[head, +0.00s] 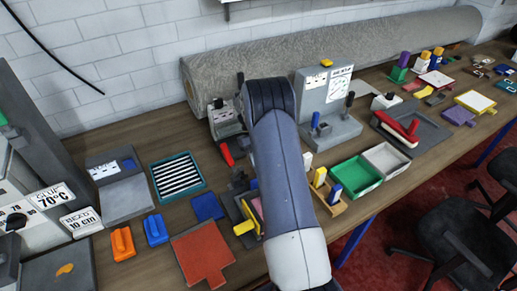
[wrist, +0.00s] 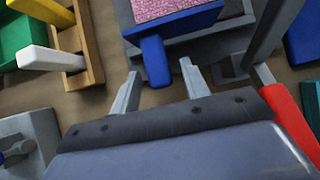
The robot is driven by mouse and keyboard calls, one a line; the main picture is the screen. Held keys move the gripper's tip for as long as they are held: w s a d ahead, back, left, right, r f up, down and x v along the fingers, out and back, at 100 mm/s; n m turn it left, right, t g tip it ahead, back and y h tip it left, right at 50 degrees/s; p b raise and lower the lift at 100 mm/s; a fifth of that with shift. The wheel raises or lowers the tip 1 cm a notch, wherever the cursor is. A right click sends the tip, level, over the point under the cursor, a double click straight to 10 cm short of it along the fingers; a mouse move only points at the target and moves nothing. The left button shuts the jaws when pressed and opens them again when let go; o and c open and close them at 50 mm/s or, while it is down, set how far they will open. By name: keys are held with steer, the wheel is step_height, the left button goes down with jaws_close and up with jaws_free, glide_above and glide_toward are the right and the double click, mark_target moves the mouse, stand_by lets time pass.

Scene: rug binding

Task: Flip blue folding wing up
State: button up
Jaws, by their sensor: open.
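The blue folding wing (wrist: 156,58) is at the top middle of the wrist view. Its tab sticks out toward my gripper, and a blue edge runs along the pink speckled piece (wrist: 165,8). The wing appears low and flat, though its exact tilt is hard to tell. My gripper (wrist: 159,69) is open, with one finger on each side of the tab; contact is not clear. In the head view my arm covers the gripper and most of the grey folding fixture (head: 237,208).
A red-handled tool (wrist: 290,118) lies close at the right of the wrist view. A wooden stand (head: 327,200) with yellow and blue pieces, a green tray (head: 356,175) and a grey gauge block (head: 325,130) stand right of my arm. A blue pad (head: 207,207) lies left.

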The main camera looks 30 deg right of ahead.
steer(key=b+v, duration=0.1)
steer(key=v, duration=0.7)
steer(key=shift+w+r, duration=0.25)
steer(key=shift+r, duration=0.05)
steer(key=shift+s+f, duration=0.1)
steer(key=p+x, duration=0.2)
steer(key=x, duration=0.8)
steer(key=shift+s+f, duration=0.2)
steer(key=shift+f, duration=0.05)
steer(key=shift+w, duration=0.1)
